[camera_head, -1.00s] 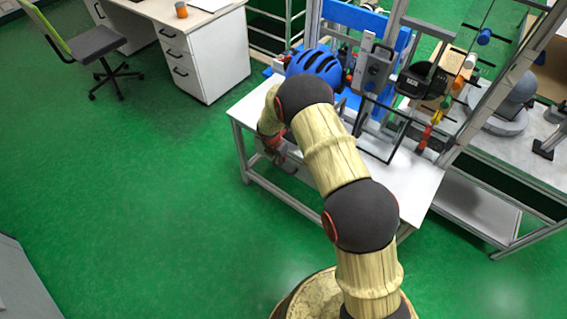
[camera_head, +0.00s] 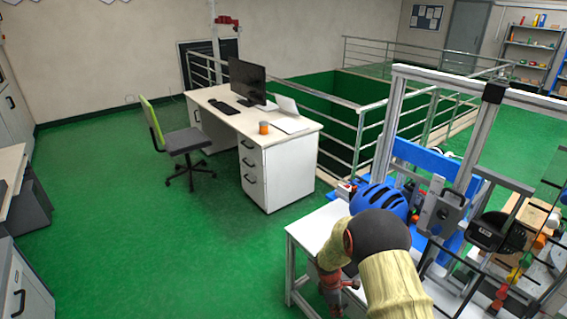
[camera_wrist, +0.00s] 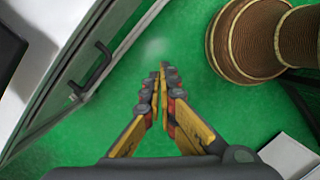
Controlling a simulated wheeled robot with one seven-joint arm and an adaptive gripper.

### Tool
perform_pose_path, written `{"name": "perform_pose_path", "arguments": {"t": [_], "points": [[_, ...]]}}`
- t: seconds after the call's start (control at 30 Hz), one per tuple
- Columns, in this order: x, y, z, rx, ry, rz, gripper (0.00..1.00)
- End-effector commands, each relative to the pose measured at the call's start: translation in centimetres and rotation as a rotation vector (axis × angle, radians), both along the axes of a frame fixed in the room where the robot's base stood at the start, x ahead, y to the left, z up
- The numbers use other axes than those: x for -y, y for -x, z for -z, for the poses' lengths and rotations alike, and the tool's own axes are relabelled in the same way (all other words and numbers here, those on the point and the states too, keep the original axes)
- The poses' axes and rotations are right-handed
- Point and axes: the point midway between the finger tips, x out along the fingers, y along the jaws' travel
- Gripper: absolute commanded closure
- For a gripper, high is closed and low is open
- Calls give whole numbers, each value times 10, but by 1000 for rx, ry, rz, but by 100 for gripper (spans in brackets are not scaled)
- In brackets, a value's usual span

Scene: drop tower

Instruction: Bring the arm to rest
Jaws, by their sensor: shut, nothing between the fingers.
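My gripper (camera_wrist: 160,82) points down at the green floor in the wrist view, its yellow and grey fingers together with nothing between them.
A blue helmet (camera_head: 379,200) lies on the table, close to my arm. The drop tower frame (camera_head: 440,205) stands to its right. A desk (camera_head: 260,140) and a chair (camera_head: 184,142) stand further back. Open green floor (camera_head: 140,230) lies to the left.

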Motion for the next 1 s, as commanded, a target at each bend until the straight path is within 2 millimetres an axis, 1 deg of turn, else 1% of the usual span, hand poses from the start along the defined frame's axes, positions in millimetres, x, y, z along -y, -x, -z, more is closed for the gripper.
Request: {"name": "perform_pose_path", "arguments": {"t": [0.03,0.07,0.1,0.17,0.2,0.27,0.3,0.37,0.4,0.47,0.5,0.6,0.8,1.0], "points": [[0,10,-17,7,4,88,100],[0,16,-28,11,6,150,100],[0,25,-43,19,8,232,100],[0,38,-67,30,12,347,100],[0,47,-83,41,14,420,100],[0,60,-108,58,14,527,100],[-1,68,-126,71,13,598,100],[-1,82,-152,92,9,699,100],[-2,92,-170,105,5,765,100],[-2,106,-194,127,-3,854,100],[-3,116,-209,140,-9,910,100],[-4,140,-245,174,-32,1037,100],[-6,190,-306,244,-98,1237,100],[-9,238,-352,320,-191,1353,100]]}}
